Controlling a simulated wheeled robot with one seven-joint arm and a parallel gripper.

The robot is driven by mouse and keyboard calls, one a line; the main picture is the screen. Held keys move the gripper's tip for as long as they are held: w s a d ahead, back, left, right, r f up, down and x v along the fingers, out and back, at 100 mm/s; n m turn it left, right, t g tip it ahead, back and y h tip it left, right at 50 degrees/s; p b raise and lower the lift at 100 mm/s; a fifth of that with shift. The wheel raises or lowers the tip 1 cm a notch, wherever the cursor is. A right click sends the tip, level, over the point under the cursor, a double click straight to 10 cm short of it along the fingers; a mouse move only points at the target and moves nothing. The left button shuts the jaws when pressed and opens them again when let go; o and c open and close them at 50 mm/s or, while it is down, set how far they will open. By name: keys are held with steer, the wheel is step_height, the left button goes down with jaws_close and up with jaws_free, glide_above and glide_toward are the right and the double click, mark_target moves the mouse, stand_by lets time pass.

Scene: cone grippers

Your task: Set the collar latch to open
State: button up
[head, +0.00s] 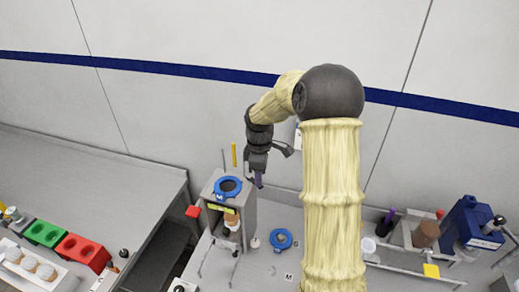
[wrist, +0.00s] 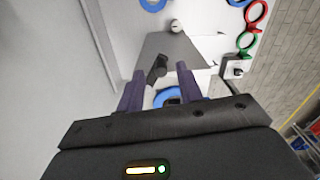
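A grey box-like stand (head: 240,215) carries a blue collar (head: 217,186) with a dark round opening on top. In the wrist view part of a blue ring (wrist: 161,93) shows low between my fingers. A small dark lever-like piece (wrist: 157,68) also shows between the fingertips; I cannot tell whether it is the collar latch or whether it touches a finger. My gripper (wrist: 160,70) has its two purple fingers apart, with nothing clearly held. In the head view my gripper (head: 259,181) is above and just right of the collar. The latch's setting cannot be made out.
Another blue ring (head: 281,239) lies on the bench right of the stand. Green (head: 44,234) and red (head: 83,252) holders sit farther left. A wall is close behind.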

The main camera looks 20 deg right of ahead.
step_height(320, 180, up, 16)
steer(key=b, duration=0.3)
stand_by(0.4)
steer(key=s+a+f+m+t+b, duration=0.1)
steer(key=s+a+f+m, duration=0.2)
steer(key=s+f+m, duration=0.3)
steer(key=s+a+f+m+t+b, duration=0.1)
steer(key=s+f+m, duration=0.5)
steer(key=s+f, duration=0.7)
steer(key=shift+s+a+f+m+t+b, duration=0.15)
steer(key=shift+s+a+m+t+b, duration=0.15)
steer(key=shift+s+a+b, duration=0.5)
